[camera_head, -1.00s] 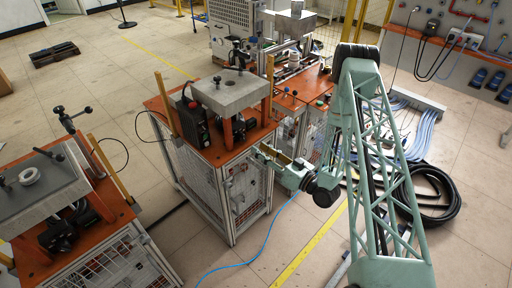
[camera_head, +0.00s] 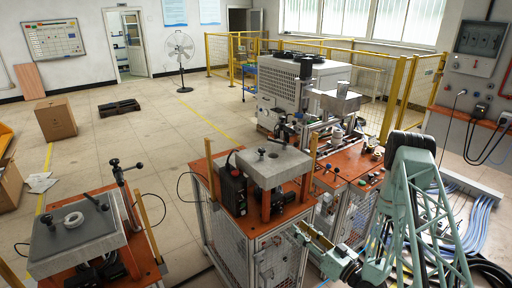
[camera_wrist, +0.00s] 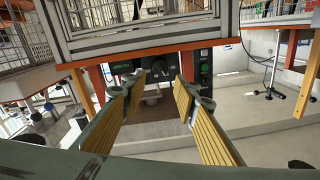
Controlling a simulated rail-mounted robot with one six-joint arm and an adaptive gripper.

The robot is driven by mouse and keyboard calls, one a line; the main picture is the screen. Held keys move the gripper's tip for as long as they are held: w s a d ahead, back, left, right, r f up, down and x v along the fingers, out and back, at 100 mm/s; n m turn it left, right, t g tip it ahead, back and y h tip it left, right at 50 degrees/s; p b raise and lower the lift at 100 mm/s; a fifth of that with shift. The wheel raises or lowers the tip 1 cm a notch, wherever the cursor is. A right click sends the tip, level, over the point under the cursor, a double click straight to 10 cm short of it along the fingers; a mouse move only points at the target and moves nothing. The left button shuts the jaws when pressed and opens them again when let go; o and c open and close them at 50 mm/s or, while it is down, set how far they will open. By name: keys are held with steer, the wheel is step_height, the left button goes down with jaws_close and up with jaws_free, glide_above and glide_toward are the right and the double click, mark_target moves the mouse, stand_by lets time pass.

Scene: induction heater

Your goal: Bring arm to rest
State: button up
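My gripper (camera_head: 306,236) is at the lower right in the head view, beside the right side of the middle workstation, below its orange top (camera_head: 250,226). In the wrist view, my gripper (camera_wrist: 158,82) shows two fingers with yellow ribbed pads, spread apart with nothing between them. My green lattice arm reaches up at the right and bends down to the gripper. The wrist view appears upside down, with the orange tabletop edge (camera_wrist: 150,46) across its upper part. No contact between the fingers and the workstation can be made out.
A grey block (camera_head: 272,164) stands on the middle workstation. Another workstation with a grey plate (camera_head: 75,238) and white ring (camera_head: 73,220) is at lower left. Blue hoses (camera_head: 462,212) lie at right.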

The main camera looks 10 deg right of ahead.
steer(key=shift+w, duration=0.1)
steer(key=shift+w+d+r+n+g+h+b, duration=0.75)
steer(key=shift+w+r+n+g+h, duration=1)
steer(key=shift+w+r, duration=2.9)
steer(key=s+d+r+m+g+h+b, duration=0.1)
steer(key=s+r+h, duration=0.1)
steer(key=r, duration=0.5)
steer(key=s+d+r+g+h+b, duration=0.1)
steer(key=s+d+r+h, duration=0.15)
steer(key=r, duration=0.45)
steer(key=s+a+r+m+g+h+b, duration=0.1)
steer(key=s+r+m+g+h, duration=0.15)
steer(key=s+r, duration=1.05)
steer(key=s+a+r+m+g, duration=0.1)
steer(key=s+a, duration=0.2)
steer(key=s, duration=1)
steer(key=s+a+r+m+g+b, duration=0.1)
steer(key=s+a+r, duration=0.1)
steer(key=s, duration=1.2)
steer(key=s+a+r+g+y+b, duration=0.1)
steer(key=s+a, duration=0.4)
steer(key=s, duration=0.8)
steer(key=shift+s+r+m+g, duration=0.2)
steer(key=shift+r+m+g, duration=0.2)
steer(key=shift+r, duration=0.3)
steer(key=shift+a, duration=0.1)
